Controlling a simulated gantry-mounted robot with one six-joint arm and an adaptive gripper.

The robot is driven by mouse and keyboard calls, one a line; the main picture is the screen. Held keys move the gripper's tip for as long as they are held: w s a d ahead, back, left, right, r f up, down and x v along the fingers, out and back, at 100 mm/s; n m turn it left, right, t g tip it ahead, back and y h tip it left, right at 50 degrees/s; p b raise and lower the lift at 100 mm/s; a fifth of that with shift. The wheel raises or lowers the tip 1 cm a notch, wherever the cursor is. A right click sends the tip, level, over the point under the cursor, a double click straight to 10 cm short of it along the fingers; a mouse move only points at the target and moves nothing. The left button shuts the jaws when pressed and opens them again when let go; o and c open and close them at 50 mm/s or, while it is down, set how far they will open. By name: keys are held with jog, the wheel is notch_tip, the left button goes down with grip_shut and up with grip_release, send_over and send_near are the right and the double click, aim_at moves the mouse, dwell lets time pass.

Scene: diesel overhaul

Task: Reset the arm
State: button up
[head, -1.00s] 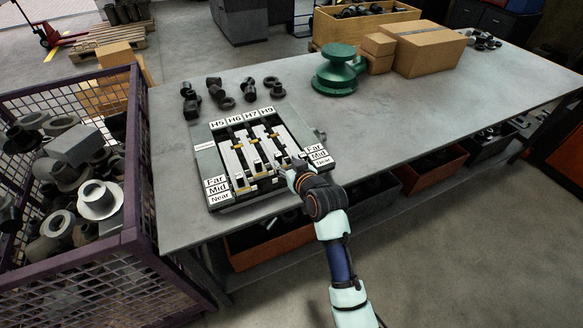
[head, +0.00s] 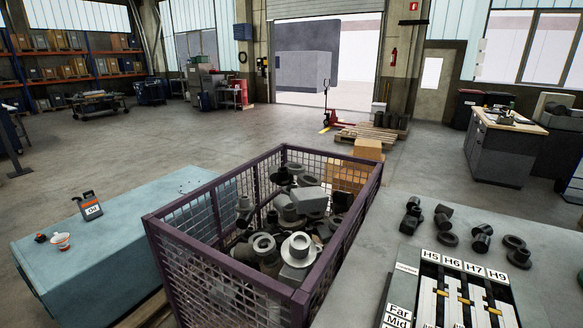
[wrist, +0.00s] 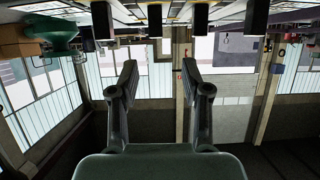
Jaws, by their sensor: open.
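My gripper (wrist: 157,82) shows in the wrist view, its two fingers spread apart with nothing between them. That view is upside down. Dark block ends (wrist: 153,22) of the slotted fixture hang along its top edge, apart from the fingertips. My arm and gripper are out of the head view. There, the fixture with the H5, H6, H7 and H9 labels (head: 465,264) lies on the grey workbench (head: 375,230) at the lower right, cut off by the frame. Its Far and Mid labels show at its left.
A purple mesh crate (head: 160,238) full of metal parts stands left of the bench. Several dark fittings (head: 443,218) lie behind the fixture. The floor beyond is open.

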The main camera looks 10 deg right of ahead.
jog(key=w+a+r+n+t+y, duration=0.15)
jog(key=w+a, duration=0.25)
jog(key=a, duration=0.8)
jog(key=w+a+r+n+t+y, duration=0.1)
jog(key=w+a+r+n+y, duration=0.3)
jog(key=a, duration=0.8)
jog(key=s+a+r+n+y+p, duration=0.1)
jog(key=s+a+n+y, duration=0.1)
jog(key=a, duration=1)
jog(key=s+a+r+n+y, duration=0.1)
jog(key=s+a+y, duration=0.15)
jog(key=a, duration=0.95)
notch_tip(320, 180, up, 27)
jog(key=d+h+p, duration=0.1)
jog(key=p, duration=2.6)
